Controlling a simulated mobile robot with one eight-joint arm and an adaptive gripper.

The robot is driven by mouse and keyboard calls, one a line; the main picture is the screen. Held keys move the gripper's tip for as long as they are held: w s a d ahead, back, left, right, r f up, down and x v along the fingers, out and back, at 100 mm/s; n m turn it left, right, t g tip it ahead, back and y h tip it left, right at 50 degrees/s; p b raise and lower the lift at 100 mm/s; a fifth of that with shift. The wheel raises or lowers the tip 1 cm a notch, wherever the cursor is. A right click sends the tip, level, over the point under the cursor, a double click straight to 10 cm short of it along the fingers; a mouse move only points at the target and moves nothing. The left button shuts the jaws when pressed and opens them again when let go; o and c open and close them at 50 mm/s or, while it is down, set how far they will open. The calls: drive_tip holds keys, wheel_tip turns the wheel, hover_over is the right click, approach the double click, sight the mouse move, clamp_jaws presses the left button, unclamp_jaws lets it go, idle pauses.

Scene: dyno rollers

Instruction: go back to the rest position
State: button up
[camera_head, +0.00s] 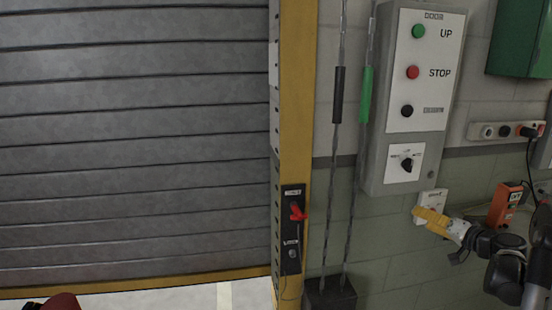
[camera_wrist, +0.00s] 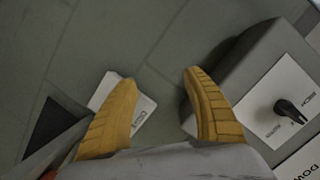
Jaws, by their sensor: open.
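My gripper (camera_head: 432,220) has yellow fingers and is at the right of the head view, just below the grey control box (camera_head: 375,150) and in front of a small white wall box (camera_head: 433,198). The small white box (camera_wrist: 143,108) shows partly behind the left finger. The control box's side (camera_wrist: 235,75) is close to the right finger; I cannot tell whether they touch.
The control box carries a green UP button (camera_head: 418,31), a red STOP button (camera_head: 413,72), a black button (camera_head: 407,111) and a black rotary knob (camera_head: 407,164). A roller shutter (camera_head: 135,140) fills the left.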

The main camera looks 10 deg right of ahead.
drive_tip(key=s+a+r+n+g, duration=0.25)
drive_tip(key=s+a, duration=0.25)
drive_tip(key=a, duration=0.8)
drive_tip(key=s+a+r+n+g, duration=0.1)
drive_tip(key=s+a+r+g, duration=0.3)
drive_tip(key=a, duration=0.9)
drive_tip(key=s+a+f+n+h, duration=0.1)
drive_tip(key=s+a+f, duration=0.2)
drive_tip(key=s, duration=0.8)
drive_tip(key=s+a+f+n+g+h, duration=0.1)
drive_tip(key=s+a, duration=0.5)
drive_tip(key=s, duration=0.6)
wheel_tip(320, 180, down, 2)
drive_tip(key=shift+s+a+f+n+h, duration=0.25)
drive_tip(key=shift+n+h, duration=0.2)
drive_tip(key=shift+h, duration=0.15)
